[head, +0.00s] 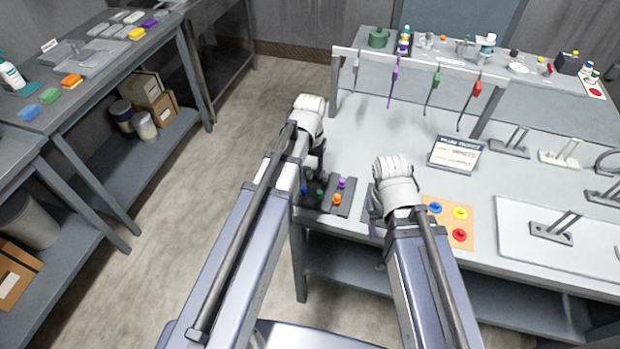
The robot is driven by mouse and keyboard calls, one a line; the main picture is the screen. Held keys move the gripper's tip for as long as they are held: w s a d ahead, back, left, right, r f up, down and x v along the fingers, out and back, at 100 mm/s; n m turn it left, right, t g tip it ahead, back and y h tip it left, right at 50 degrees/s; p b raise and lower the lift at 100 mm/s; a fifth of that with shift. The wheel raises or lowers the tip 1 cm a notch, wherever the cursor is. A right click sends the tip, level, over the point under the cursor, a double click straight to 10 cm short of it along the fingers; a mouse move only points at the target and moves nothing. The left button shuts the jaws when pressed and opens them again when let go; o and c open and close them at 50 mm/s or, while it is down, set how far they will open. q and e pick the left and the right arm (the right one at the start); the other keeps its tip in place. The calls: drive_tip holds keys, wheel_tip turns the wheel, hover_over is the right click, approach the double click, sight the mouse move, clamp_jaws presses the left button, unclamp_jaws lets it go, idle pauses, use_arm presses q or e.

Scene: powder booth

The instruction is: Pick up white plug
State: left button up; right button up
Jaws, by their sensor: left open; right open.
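I cannot make out a white plug in the head view. A dark plug rack (343,208) at the table's near left edge holds small coloured plugs: a purple plug (342,183), an orange plug (337,199), a green plug (320,193) and a blue plug (304,189). My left gripper (314,172) is open over the left part of the rack, and its arm hides part of it. My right gripper (374,208) is open just right of the rack, largely hidden by its own wrist.
An orange mat (437,213) with blue, yellow and red round pieces lies right of my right wrist. A sign (455,153), metal stands and a white board (577,255) are further right. A rail (430,64) with hanging coloured hooks crosses behind. Another workbench (75,103) stands left across open floor.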

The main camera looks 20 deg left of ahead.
use_arm(q)
clamp_jaws()
idle(0.3)
idle(0.3)
drive_tip(key=shift+r, duration=0.15)
wheel_tip(320, 180, up, 10)
drive_tip(key=p, duration=1)
drive_tip(key=b, duration=0.6)
hover_over(310, 172)
wheel_tip(310, 172, down, 6)
drive_tip(key=shift+w+r, duration=0.1)
drive_tip(key=shift+r, duration=0.05)
drive_tip(key=shift+r+p, duration=0.2)
drive_tip(key=shift+p, duration=0.25)
